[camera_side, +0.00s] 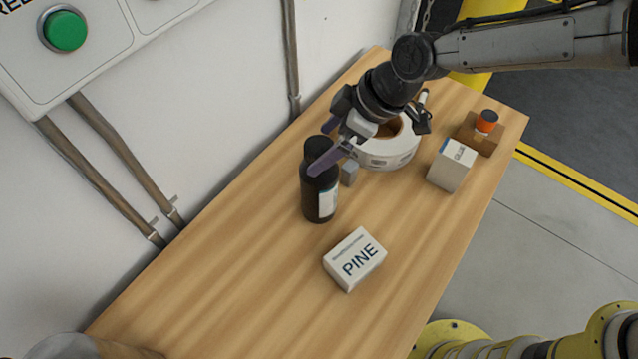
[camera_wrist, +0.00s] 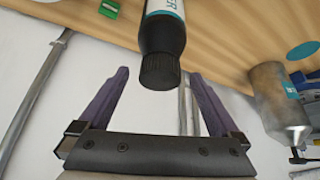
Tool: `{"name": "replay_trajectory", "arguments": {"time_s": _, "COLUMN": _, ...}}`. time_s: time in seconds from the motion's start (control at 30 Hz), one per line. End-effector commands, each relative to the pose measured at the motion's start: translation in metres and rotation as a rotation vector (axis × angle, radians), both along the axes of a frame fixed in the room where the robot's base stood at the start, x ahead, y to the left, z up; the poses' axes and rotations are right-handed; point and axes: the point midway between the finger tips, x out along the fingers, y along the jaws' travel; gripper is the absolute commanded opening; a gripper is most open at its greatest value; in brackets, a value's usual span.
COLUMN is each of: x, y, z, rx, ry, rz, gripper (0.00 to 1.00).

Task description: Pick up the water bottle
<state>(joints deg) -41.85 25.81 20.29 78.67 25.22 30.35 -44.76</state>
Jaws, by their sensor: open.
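The water bottle (camera_side: 319,196) is black with a pale label and stands upright on the wooden table. In the wrist view the bottle (camera_wrist: 162,35) shows its black cap and part of a label ending in "ER". My gripper (camera_side: 325,142) is open, with its purple fingers at the height of the bottle's cap, seemingly one on each side in the side view. In the wrist view the fingers of my gripper (camera_wrist: 158,78) are spread with the cap between their tips. Nothing is held. I cannot tell whether a finger touches the bottle.
A white PINE box (camera_side: 355,260) lies in front of the bottle. A white roll (camera_side: 392,152), a GLUE box (camera_side: 452,165) and a brown box (camera_side: 478,134) with an orange-capped item (camera_side: 487,121) stand behind and right. The table's (camera_side: 240,265) near left is clear. A wall borders it.

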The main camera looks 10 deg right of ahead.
Motion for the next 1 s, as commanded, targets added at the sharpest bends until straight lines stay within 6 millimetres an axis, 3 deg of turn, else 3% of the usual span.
{"name": "replay_trajectory", "arguments": {"time_s": 0.4, "x": 0.009, "y": 0.022, "z": -0.041, "rx": -0.001, "ry": 0.001, "rz": 0.000, "gripper": 0.98}}
{"name": "replay_trajectory", "arguments": {"time_s": 0.73, "x": 0.010, "y": 0.025, "z": -0.046, "rx": 0.001, "ry": -0.001, "rz": 0.000, "gripper": 0.98}}
{"name": "replay_trajectory", "arguments": {"time_s": 1.0, "x": 0.010, "y": 0.025, "z": -0.046, "rx": 0.001, "ry": 0.000, "rz": 0.000, "gripper": 0.52}}
